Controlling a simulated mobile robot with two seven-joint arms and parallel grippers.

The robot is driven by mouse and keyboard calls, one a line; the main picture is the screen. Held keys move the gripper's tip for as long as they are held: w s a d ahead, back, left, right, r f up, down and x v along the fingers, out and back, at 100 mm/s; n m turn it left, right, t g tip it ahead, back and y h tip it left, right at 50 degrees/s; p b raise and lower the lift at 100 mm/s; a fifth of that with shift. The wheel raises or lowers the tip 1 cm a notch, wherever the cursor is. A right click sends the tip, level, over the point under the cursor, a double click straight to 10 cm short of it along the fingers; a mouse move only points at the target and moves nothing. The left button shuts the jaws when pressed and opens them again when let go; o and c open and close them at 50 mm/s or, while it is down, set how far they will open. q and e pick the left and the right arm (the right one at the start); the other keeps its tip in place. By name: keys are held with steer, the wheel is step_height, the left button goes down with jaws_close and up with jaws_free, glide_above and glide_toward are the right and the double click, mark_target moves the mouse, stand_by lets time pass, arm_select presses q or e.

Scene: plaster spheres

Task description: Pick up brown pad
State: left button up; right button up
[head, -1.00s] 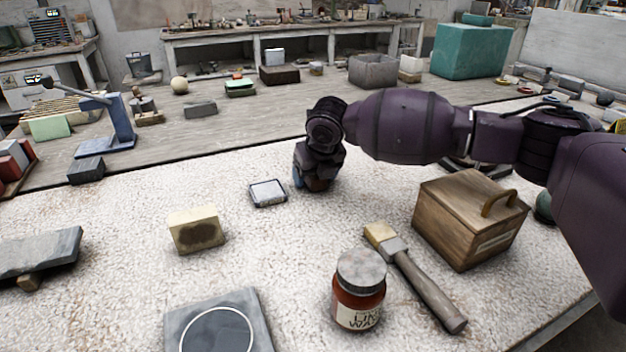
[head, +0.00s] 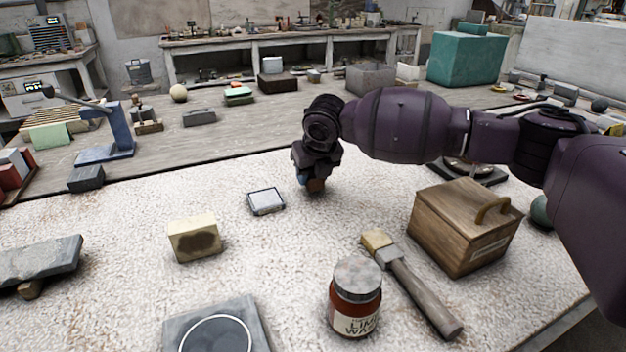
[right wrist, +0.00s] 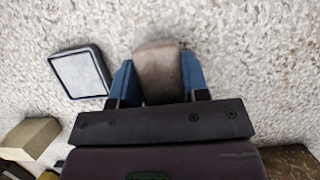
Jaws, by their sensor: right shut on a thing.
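The brown pad (right wrist: 158,70) is a rounded brown block between the two blue fingers of my right gripper (right wrist: 156,82) in the right wrist view. The fingers are shut on its sides. In the head view my right gripper (head: 311,181) points down over the white speckled table, and a small brown part of the pad (head: 316,185) shows at the fingertips. The gripper hides most of the pad there. It looks slightly raised from the table. My left gripper is not in view.
A small framed grey tile (head: 266,201) lies just left of the gripper. A grey slab (head: 217,328) lies at the front. The table between tile and box is clear.

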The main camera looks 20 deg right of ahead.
step_height(320, 180, up, 18)
steer(key=p, duration=0.3)
steer(key=o, duration=0.4)
steer(key=shift+c, duration=0.2)
steer(key=c, duration=0.5)
steer(key=shift+o, duration=0.2)
